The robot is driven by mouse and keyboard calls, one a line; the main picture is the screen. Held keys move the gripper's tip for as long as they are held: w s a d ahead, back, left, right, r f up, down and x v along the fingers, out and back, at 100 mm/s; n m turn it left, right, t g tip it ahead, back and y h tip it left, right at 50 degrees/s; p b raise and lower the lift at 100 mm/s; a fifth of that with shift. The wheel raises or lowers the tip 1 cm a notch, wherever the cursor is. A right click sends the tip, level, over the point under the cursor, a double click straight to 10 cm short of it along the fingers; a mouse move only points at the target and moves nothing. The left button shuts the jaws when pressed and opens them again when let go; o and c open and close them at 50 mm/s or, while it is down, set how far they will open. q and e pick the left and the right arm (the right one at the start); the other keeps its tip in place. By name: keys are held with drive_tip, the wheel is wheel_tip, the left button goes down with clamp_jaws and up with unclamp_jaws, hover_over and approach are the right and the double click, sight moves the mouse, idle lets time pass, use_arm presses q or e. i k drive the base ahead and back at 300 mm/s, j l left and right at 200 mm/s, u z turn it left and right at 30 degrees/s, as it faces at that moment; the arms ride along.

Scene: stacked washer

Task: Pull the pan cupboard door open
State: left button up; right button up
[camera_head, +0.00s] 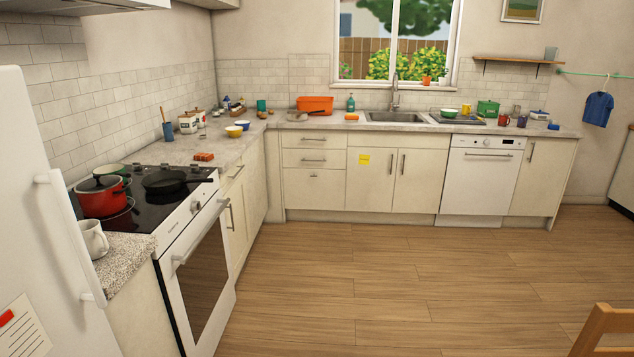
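No cupboard is visibly marked as the pan cupboard, so I cannot tell which one it is. A cream cupboard door (236,231) with an upright bar handle stands just past the oven on the left run, below a drawer. Another cream door (540,178) is right of the dishwasher. All these doors look shut. Neither of my grippers is in view.
The white fridge (40,220) is near left, then the stove (150,195) with a red pot (102,196) and dark pan (164,181). A white dishwasher (483,180) is on the back run. A wooden chair (605,325) is near right. The middle floor (380,290) is clear.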

sight(236, 216)
drive_tip(key=i+u, duration=0.15)
drive_tip(key=i, duration=0.45)
drive_tip(key=i+l+u, duration=0.1)
drive_tip(key=i, duration=0.55)
drive_tip(key=i+l+u, duration=0.15)
drive_tip(key=i, duration=0.45)
